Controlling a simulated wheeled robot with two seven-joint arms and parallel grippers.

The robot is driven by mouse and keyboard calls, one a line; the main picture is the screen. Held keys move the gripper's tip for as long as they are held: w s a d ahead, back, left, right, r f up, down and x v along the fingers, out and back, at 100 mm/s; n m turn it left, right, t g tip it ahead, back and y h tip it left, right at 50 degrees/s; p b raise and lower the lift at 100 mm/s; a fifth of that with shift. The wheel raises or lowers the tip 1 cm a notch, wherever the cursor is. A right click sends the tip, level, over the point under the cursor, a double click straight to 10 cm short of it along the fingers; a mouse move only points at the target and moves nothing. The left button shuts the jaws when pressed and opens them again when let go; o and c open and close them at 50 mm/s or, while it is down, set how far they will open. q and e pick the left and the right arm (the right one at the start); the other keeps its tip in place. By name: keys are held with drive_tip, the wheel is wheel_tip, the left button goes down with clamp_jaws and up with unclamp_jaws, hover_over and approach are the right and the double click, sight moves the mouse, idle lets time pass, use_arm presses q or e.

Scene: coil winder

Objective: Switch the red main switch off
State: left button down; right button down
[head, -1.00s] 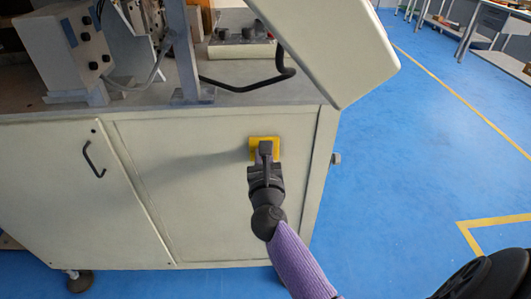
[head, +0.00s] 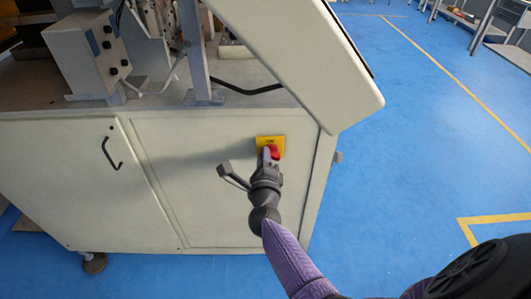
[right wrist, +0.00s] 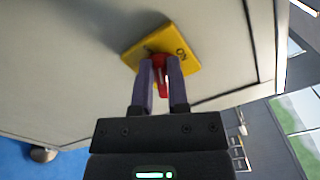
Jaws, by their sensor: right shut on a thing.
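The red main switch (head: 274,151) sits on a yellow plate (head: 264,141) on the front panel of the machine cabinet. In the right wrist view the yellow plate (right wrist: 187,40) carries the letters "ON", and the red switch handle (right wrist: 161,72) lies between the fingers. My right gripper (head: 268,155) is at the plate, shut on the red handle; it also shows in the right wrist view (right wrist: 161,75). The fingers cover part of the handle. My left gripper is not in view.
The pale cabinet door (head: 75,185) with a black handle (head: 112,152) is to the left. A slanted housing (head: 310,65) overhangs at the upper right. The blue floor (head: 410,150) to the right is clear.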

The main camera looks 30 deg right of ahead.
drive_tip(key=n, duration=0.2)
drive_tip(key=f+n+p, duration=0.1)
drive_tip(key=n, duration=0.2)
drive_tip(key=shift+w+a, duration=0.1)
drive_tip(key=shift+n, duration=0.4)
idle(0.3)
drive_tip(key=c, duration=0.6)
unclamp_jaws()
